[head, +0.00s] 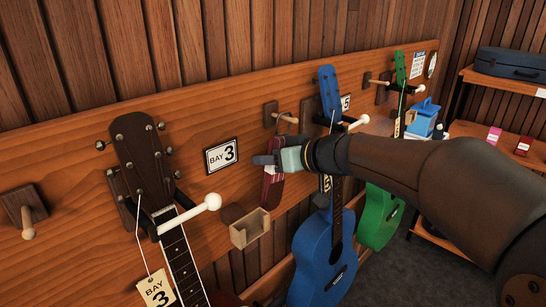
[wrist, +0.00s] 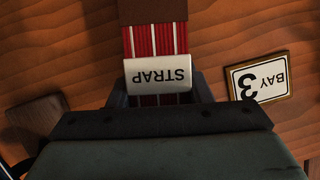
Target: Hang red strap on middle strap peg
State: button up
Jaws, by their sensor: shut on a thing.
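The red strap (head: 271,188), with white stripes and a brown end, hangs from my gripper (head: 268,160) in front of the wooden wall board. In the wrist view my gripper (wrist: 160,95) is shut on the strap (wrist: 152,40) at its white STRAP label (wrist: 158,74), which reads upside down. The middle strap peg (head: 287,118), a wooden dowel on a dark plate, is just above and right of my gripper in the head view. A thin dark loop shows by this peg; I cannot tell whether it belongs to the strap or encircles the peg.
Another peg (head: 28,226) is at far left and one (head: 377,82) further right. A brown ukulele (head: 140,155), a blue one (head: 318,255) and a green one (head: 377,220) hang on white-tipped hangers. A small wooden box (head: 250,229) is below my gripper. A BAY 3 sign (wrist: 262,78) is beside it.

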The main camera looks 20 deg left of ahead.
jog(key=o, duration=1.1)
